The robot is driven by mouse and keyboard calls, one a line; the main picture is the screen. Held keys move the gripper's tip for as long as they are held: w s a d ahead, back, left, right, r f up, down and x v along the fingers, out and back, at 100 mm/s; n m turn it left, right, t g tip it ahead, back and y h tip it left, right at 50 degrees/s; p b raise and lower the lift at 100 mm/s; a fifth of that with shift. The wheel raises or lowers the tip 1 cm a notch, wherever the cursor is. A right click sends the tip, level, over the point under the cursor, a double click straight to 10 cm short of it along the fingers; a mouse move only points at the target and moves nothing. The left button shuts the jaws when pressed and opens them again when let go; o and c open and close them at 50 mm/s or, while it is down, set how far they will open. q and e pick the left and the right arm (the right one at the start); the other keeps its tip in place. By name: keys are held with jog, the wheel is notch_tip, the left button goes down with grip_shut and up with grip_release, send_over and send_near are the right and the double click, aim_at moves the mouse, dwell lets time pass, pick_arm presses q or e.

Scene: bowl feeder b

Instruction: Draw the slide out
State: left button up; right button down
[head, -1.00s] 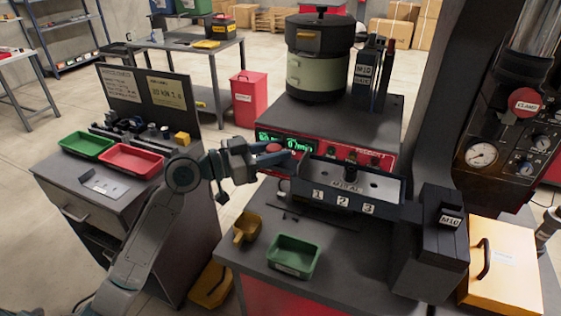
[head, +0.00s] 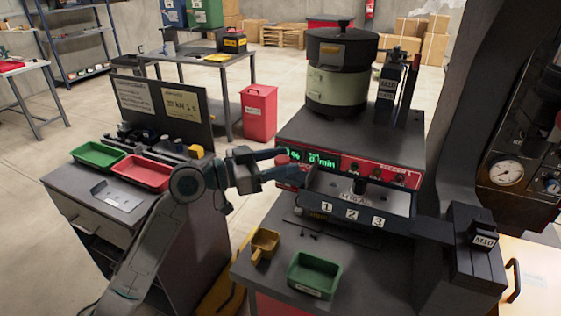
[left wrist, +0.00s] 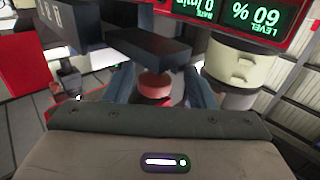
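A dark slide tray (head: 361,205) with tags 1, 2 and 3 on its front sits low before the red front of the feeder. A red round knob (head: 283,160) is at its left end. My left gripper (head: 284,168) reaches in from the left, its fingers on either side of the knob. In the left wrist view the knob (left wrist: 155,86) lies between the two fingers, which stand apart with gaps beside it, so the gripper looks open. A dark block (left wrist: 150,45) is just beyond the knob. My right gripper is not in view.
The bowl feeder (head: 339,85) stands behind the tray. A green bin (head: 314,276) and a yellow scoop (head: 264,243) rest on the bench in front. A black block (head: 473,245) marked M10 stands at right. A side table (head: 111,203) with green and red trays is at left.

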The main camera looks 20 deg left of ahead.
pick_arm(q)
jog(key=shift+s+a+f, duration=0.1)
jog(key=shift+s, duration=0.05)
jog(key=b+v, duration=0.2)
jog(key=v, duration=0.1)
jog(key=shift+a+f, duration=0.1)
jog(key=shift+f, duration=0.05)
jog(key=shift+s+a+b, duration=0.5)
jog(key=shift+s+b, duration=0.05)
jog(key=shift+b, duration=0.2)
jog(key=shift+s+a, duration=0.15)
jog(key=shift+s, duration=0.05)
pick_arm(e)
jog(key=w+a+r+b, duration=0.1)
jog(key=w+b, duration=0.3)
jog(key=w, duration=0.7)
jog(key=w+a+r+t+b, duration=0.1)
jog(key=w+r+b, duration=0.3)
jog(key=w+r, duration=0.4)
pick_arm(q)
jog(key=b+v, duration=0.5)
jog(key=b, duration=0.1)
jog(key=shift+a, duration=0.15)
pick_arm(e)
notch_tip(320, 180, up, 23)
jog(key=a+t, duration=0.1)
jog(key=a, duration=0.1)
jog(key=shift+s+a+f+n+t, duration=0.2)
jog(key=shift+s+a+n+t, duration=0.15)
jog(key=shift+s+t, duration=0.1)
